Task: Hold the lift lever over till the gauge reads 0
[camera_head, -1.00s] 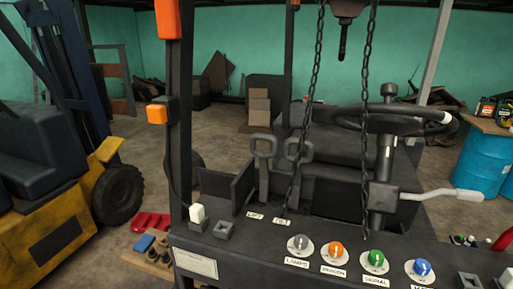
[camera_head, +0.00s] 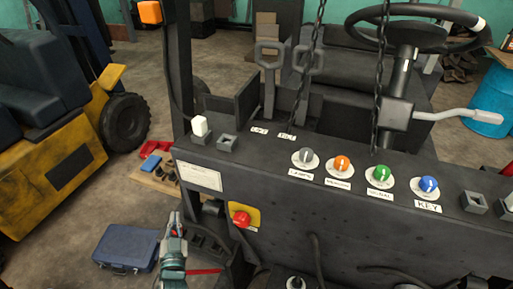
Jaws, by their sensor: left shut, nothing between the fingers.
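Two dark levers with loop handles stand side by side behind the forklift's panel, a left one (camera_head: 269,56) and a right one (camera_head: 306,62). Two small white labels (camera_head: 260,130) lie at their feet, too small to read, so I cannot tell which lever is the lift lever. Both look roughly upright. I cannot make out a gauge. My left gripper (camera_head: 175,222) is at the lower left, pointing up, shut and empty. It is below and left of the levers, apart from them, near the panel's left end. My right gripper is not in view.
The dark panel (camera_head: 262,185) carries several coloured knobs (camera_head: 341,163) and a red button on yellow (camera_head: 241,218). Chains (camera_head: 381,75) hang in front of the right lever and the steering wheel (camera_head: 408,30). A blue case (camera_head: 126,247) lies on the floor. A post stands left.

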